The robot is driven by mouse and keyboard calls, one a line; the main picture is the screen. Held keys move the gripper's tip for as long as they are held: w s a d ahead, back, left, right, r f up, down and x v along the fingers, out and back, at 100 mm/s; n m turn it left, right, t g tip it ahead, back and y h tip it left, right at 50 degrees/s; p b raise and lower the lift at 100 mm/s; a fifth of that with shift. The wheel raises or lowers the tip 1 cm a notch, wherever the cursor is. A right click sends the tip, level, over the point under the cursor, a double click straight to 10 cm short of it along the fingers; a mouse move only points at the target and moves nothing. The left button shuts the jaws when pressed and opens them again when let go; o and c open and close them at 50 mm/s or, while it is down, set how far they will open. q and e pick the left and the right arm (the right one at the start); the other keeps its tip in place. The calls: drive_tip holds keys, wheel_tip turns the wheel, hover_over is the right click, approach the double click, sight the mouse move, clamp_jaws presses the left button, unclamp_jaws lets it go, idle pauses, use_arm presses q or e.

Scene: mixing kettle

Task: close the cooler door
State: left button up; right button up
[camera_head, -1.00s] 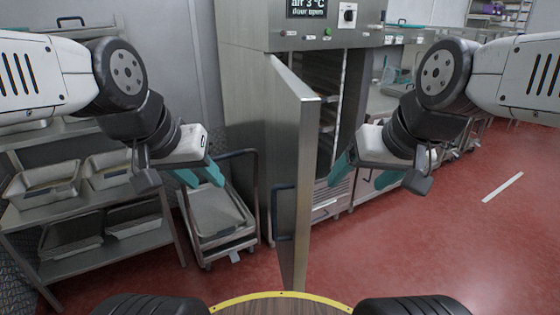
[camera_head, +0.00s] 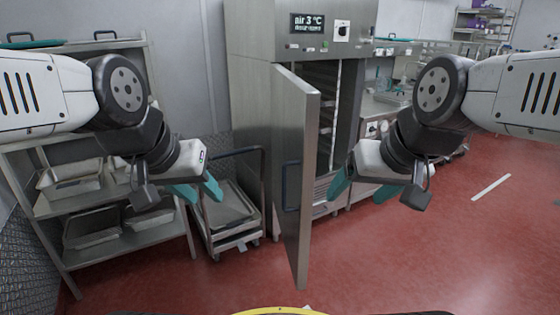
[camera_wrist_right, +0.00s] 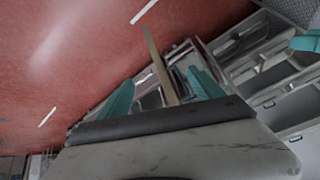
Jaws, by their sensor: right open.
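The steel cooler (camera_head: 249,120) stands at the back centre with its door (camera_head: 300,190) swung open toward me. The door is seen nearly edge-on and has a dark vertical handle (camera_head: 291,187) on its left face. Racks show in the open cavity (camera_head: 322,110). My left gripper (camera_head: 200,191) is open and empty, left of the door and apart from it. My right gripper (camera_head: 360,190) is open and empty, right of the door. In the right wrist view, a thin upright slab, apparently the door (camera_wrist_right: 160,68), shows beyond the open fingers, with no contact visible.
A shelf rack with metal trays (camera_head: 72,183) is at the left. A counter (camera_head: 385,110) is right of the cooler. Red floor (camera_head: 430,250) is clear at the right.

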drive_tip(key=shift+s, duration=0.2)
drive_tip(key=shift+c, duration=0.5)
